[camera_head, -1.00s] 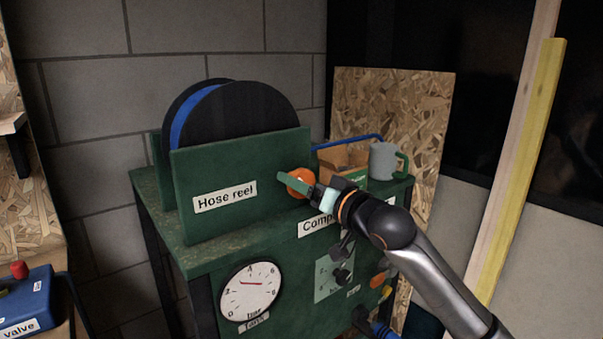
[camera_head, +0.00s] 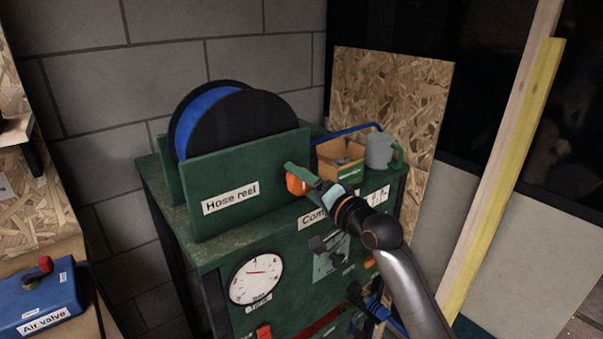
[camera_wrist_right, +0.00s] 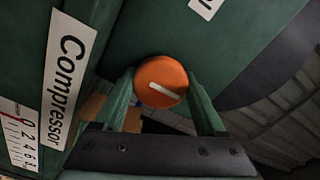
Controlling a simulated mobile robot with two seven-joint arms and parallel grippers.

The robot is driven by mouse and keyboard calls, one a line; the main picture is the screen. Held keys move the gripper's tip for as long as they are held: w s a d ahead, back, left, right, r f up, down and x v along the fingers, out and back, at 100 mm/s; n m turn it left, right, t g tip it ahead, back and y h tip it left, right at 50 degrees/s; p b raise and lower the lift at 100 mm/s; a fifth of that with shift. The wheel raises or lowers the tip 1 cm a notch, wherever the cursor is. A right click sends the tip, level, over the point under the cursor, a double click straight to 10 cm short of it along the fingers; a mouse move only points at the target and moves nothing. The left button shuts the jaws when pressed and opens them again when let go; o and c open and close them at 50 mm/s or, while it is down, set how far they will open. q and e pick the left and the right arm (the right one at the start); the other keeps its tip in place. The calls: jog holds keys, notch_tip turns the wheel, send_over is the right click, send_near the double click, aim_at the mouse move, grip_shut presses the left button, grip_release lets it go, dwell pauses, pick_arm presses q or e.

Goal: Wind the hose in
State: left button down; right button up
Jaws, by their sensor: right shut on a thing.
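The hose reel (camera_head: 245,124) has dark round flanges with blue hose (camera_head: 190,115) wound between them. It stands behind a green panel labelled "Hose reel" (camera_head: 231,197) on top of the green compressor cabinet (camera_head: 215,252). An orange knob (camera_head: 294,185) is at the panel's right end. My right gripper (camera_head: 297,178) is shut on this knob. In the right wrist view the knob (camera_wrist_right: 161,82) shows a white stripe and sits between the green fingers. The link from knob to reel is hidden. My left gripper is not in view.
A cardboard box (camera_head: 342,172) and a grey mug (camera_head: 379,150) stand on the cabinet right of the panel, close to my right arm. A round gauge (camera_head: 256,279) is on the front. A blue air valve box (camera_head: 40,305) lies at lower left.

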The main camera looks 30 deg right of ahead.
dwell(0.5)
jog(key=o, duration=1.3)
jog(key=s, duration=0.8)
jog(key=s+d+b, duration=0.1)
jog(key=s, duration=0.3)
jog(key=shift+s, duration=0.2)
jog(key=s+a+f+n+g+p, duration=0.1)
jog(key=s+a+f+n+g, duration=0.15)
jog(key=f, duration=0.95)
jog(key=s+a+f+n+g+p, duration=0.1)
jog(key=a+f+n+g+p, duration=0.2)
jog(key=f, duration=0.9)
jog(key=s+a+f+n+g, duration=0.1)
jog(key=s+a+f+n, duration=0.1)
jog(key=s+a+f, duration=0.1)
jog(key=s+a+f+n+g, duration=0.1)
jog(key=s+a+f+n, duration=0.2)
jog(key=s+a+f, duration=0.1)
jog(key=s+a+f+n+g+y, duration=0.1)
jog(key=s+a+f+n, duration=0.2)
jog(key=a+f, duration=0.3)
jog(key=shift+s+a, duration=0.1)
jog(key=shift+s, duration=0.65)
